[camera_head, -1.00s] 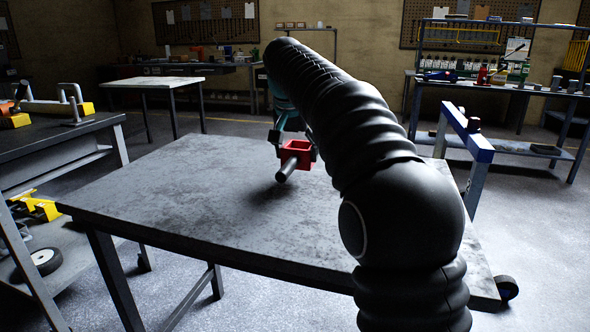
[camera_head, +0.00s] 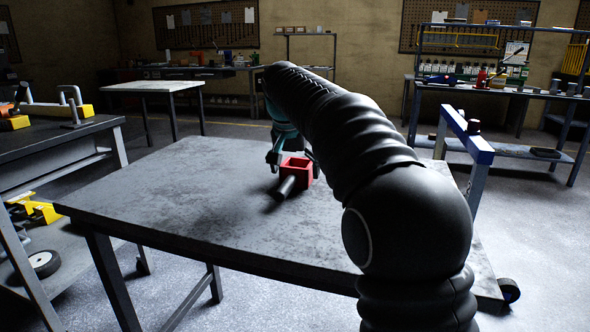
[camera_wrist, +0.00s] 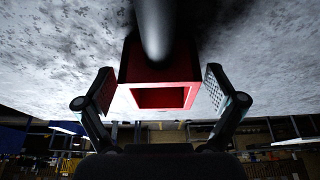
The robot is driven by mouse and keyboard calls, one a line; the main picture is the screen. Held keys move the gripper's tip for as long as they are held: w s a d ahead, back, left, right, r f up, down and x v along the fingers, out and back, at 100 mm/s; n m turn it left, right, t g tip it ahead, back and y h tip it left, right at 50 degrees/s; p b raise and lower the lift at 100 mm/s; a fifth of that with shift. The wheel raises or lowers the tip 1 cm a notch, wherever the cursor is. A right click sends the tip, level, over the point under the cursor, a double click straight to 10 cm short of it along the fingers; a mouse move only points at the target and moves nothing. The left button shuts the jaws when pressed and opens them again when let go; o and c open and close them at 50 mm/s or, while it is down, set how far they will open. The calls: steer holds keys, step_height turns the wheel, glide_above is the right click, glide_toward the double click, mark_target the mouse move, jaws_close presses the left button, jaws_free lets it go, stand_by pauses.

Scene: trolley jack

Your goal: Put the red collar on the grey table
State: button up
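The red collar (camera_head: 300,169), a square open frame with a dark round bar sticking out of it, rests on the grey table (camera_head: 170,205), towards its far side. In the wrist view the collar (camera_wrist: 186,70) sits between the two finger pads, with its square opening facing the camera. My gripper (camera_wrist: 158,82) is open, with a gap between each pad and the collar's sides. In the head view my gripper (camera_head: 294,160) is just behind the collar, partly hidden by it and by my arm.
The table top is otherwise bare, with free room to the left and front. A blue-topped metal frame (camera_head: 467,135) stands at the right edge. A dark workbench (camera_head: 60,140) with yellow and grey parts is at the left. A pale table (camera_head: 153,85) stands behind.

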mark_target(290, 176)
steer(key=shift+r, duration=0.1)
steer(key=p+v, duration=0.2)
steer(key=v, duration=1)
